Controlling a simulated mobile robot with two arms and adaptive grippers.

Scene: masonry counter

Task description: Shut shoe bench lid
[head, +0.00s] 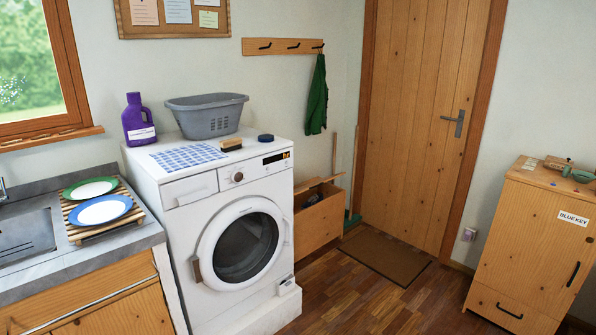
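The shoe bench (319,223) is a light wooden box on the floor, just right of the washing machine, against the back wall. Its top looks open, with something dark inside. Wooden pieces (318,182) show at its top edge; I cannot tell whether they are the lid. The washing machine hides the left part of the bench. Neither of my grippers is in view.
The white washing machine (246,243) stands in front of the bench's left side. Long-handled tools (354,170) lean by the bench. A brown doormat (384,257) lies before the wooden door (424,120). A wooden cabinet (534,250) stands right. The floor between is clear.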

